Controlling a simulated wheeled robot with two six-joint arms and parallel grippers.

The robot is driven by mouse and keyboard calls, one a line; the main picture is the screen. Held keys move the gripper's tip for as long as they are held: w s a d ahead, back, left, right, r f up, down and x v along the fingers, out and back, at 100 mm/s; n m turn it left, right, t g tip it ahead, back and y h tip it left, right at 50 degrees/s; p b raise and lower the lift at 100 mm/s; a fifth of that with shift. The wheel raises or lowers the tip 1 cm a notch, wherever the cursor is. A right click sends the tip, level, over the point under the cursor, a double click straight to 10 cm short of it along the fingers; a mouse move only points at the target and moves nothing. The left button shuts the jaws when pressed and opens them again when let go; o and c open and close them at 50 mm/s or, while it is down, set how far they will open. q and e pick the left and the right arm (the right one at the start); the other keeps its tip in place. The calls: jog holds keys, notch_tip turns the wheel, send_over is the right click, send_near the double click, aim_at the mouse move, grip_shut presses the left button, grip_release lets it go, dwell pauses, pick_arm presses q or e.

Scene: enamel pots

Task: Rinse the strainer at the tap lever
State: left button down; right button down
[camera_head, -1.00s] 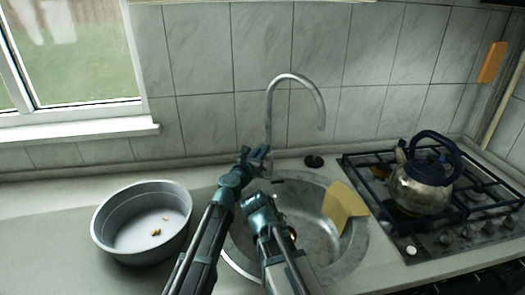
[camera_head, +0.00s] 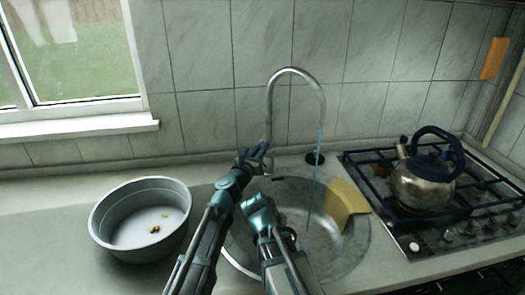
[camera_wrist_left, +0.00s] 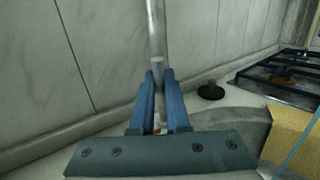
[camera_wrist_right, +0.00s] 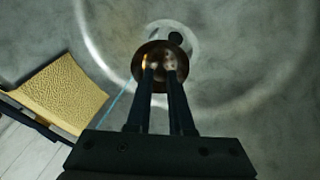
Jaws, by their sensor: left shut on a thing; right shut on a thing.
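The tap (camera_head: 323,108) rises behind the sink, and a thin blue stream of water (camera_head: 316,180) falls from its spout. My left gripper (camera_head: 254,160) is shut on the tap lever (camera_wrist_left: 158,66) at the foot of the tap. My right gripper (camera_wrist_right: 163,72) is shut on the round copper-coloured strainer (camera_wrist_right: 145,62), held over the sink bowl. In the head view my right gripper (camera_head: 287,234) mostly hides the strainer. The stream passes to the right of the strainer there and looks apart from it.
The round sink (camera_head: 355,250) has a yellow cloth (camera_head: 346,205) over its right rim. A grey basin (camera_head: 118,232) with small scraps inside stands left. A kettle (camera_head: 420,185) is on the hob at right. The drain (camera_wrist_right: 185,30) shows beyond the strainer.

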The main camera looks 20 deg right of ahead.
pick_arm(q)
jog(key=shift+s+a+t, duration=0.1)
jog(key=shift+s+t, duration=0.05)
jog(key=shift+t, duration=0.15)
pick_arm(e)
jog(key=shift+f, duration=0.45)
pick_arm(q)
jog(key=c, duration=0.9)
grip_release()
pick_arm(e)
jog(key=shift+f+b, duration=0.65)
jog(key=shift+b, duration=0.2)
pick_arm(q)
jog(key=v, duration=1.2)
jog(key=shift+r, duration=0.1)
pick_arm(e)
jog(key=shift+r, duration=0.1)
